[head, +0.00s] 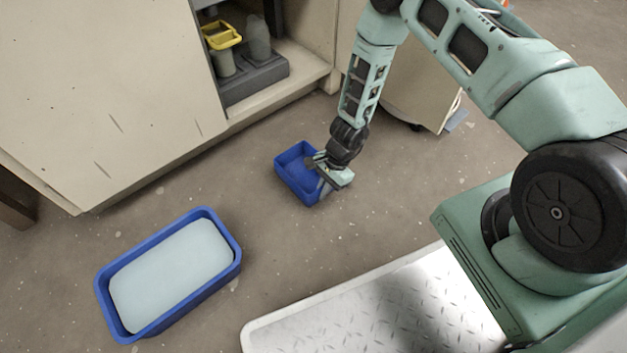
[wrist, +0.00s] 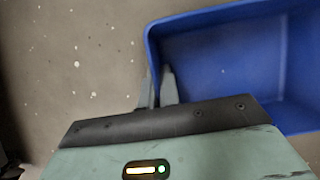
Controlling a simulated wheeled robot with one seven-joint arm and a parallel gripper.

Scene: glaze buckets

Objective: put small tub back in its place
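The small tub (head: 284,172) is blue, open-topped and empty, and stands on the floor near the cabinet. My gripper (head: 323,186) is at its right-hand wall in the head view. In the wrist view the small tub (wrist: 225,62) fills the upper right. The fingers of my gripper (wrist: 158,90) are close together there, one outside and one inside the tub wall, with the wall between them. The gripper hides part of that wall.
A larger blue tub (head: 231,263) with pale liquid stands on the floor at lower left. An open cabinet (head: 110,90) holds a grey crate (head: 255,80) and a yellow-rimmed bucket (head: 222,36). Bare floor lies between the tubs. My own base plate is at bottom right.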

